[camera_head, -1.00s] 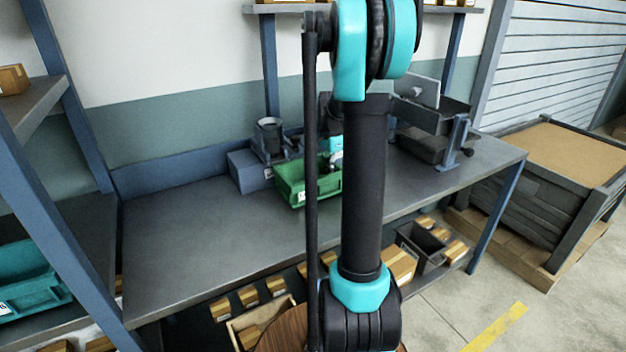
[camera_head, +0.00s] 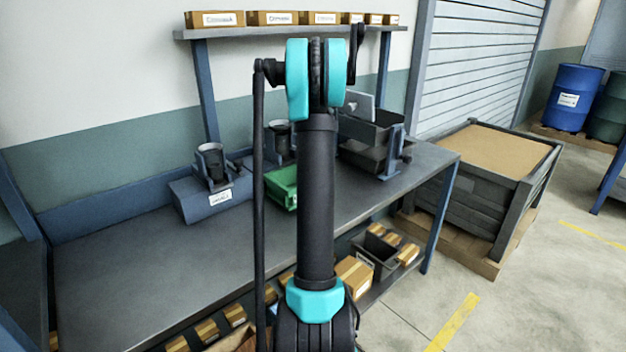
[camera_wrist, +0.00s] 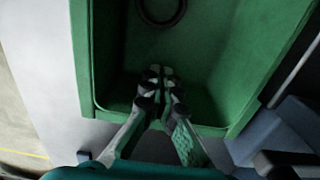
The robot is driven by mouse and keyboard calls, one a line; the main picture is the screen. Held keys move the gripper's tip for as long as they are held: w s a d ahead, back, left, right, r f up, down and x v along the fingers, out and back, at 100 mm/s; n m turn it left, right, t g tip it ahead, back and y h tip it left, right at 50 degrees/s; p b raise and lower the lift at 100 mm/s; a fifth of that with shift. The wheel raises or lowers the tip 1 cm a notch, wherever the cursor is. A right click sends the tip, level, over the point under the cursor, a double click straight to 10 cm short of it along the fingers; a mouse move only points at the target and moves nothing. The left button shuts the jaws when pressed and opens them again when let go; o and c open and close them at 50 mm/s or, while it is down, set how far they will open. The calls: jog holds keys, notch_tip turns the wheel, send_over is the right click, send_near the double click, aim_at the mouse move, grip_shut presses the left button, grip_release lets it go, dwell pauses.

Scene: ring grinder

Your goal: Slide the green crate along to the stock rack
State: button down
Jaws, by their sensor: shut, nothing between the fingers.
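The green crate (camera_head: 281,186) stands on the grey workbench (camera_head: 150,270), partly hidden behind my arm in the head view. In the wrist view the crate (camera_wrist: 235,60) fills the upper part, open side towards the camera, with a dark ring (camera_wrist: 160,8) inside. My gripper (camera_wrist: 162,78) reaches across the crate's near wall, its fingertips close together over the interior. Nothing shows between them. Whether they touch the crate is unclear. In the head view my gripper is hidden by the arm. I cannot clearly identify the stock rack.
A blue block with a dark cup fixture (camera_head: 212,190) stands left of the crate. A dark machine (camera_head: 375,140) stands to its right. The bench's left part is clear. A large slatted bin (camera_head: 480,190) is on the floor at right, with a blue drum (camera_head: 572,97) beyond.

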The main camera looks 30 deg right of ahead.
notch_tip(320, 180, up, 10)
dwell(0.6)
